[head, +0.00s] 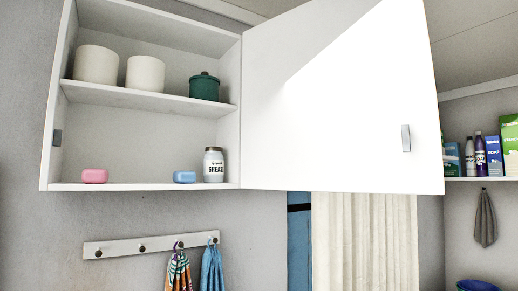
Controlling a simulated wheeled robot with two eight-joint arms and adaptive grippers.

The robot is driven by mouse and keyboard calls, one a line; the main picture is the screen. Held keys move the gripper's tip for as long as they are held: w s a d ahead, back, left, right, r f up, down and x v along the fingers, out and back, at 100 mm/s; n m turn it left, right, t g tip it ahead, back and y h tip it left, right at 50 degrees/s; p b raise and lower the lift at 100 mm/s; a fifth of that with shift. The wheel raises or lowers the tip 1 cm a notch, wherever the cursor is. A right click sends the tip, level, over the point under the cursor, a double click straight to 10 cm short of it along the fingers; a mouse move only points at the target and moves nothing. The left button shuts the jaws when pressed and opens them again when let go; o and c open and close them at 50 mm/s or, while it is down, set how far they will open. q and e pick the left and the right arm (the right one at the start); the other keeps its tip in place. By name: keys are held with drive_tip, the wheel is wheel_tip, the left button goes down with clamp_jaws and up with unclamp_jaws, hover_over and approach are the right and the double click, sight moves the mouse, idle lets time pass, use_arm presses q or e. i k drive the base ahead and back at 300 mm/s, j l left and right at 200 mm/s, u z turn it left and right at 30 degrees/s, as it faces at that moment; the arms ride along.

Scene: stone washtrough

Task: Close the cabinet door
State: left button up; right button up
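A white wall cabinet (145,187) hangs at the upper left of the head view with its front open. Its white door (350,135) is hinged at the cabinet's right side and stands wide open, swung out to the right. A small grey handle (405,138) sits near the door's free right edge. A grey catch plate (57,138) shows on the cabinet's left inner side. Neither of my grippers shows in the head view.
Inside the cabinet are two white pots (95,63), a green lidded jar (204,87), a pink soap (94,176), a blue soap (184,177) and a labelled jar (213,165). A hook rail (120,247) with towels hangs below. A shelf with boxes (509,140) is at right.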

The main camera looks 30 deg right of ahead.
sight(329, 87)
drive_tip(key=l+u, duration=0.15)
drive_tip(key=l, duration=0.4)
drive_tip(key=l+u, duration=0.15)
drive_tip(key=l, duration=0.35)
drive_tip(key=l+u, duration=0.15)
drive_tip(key=l, duration=0.4)
drive_tip(key=k+l+u, duration=0.15)
drive_tip(key=l, duration=0.35)
drive_tip(key=k+l+u, duration=0.2)
drive_tip(key=l, duration=0.3)
drive_tip(key=l+u, duration=0.15)
drive_tip(key=l, duration=0.35)
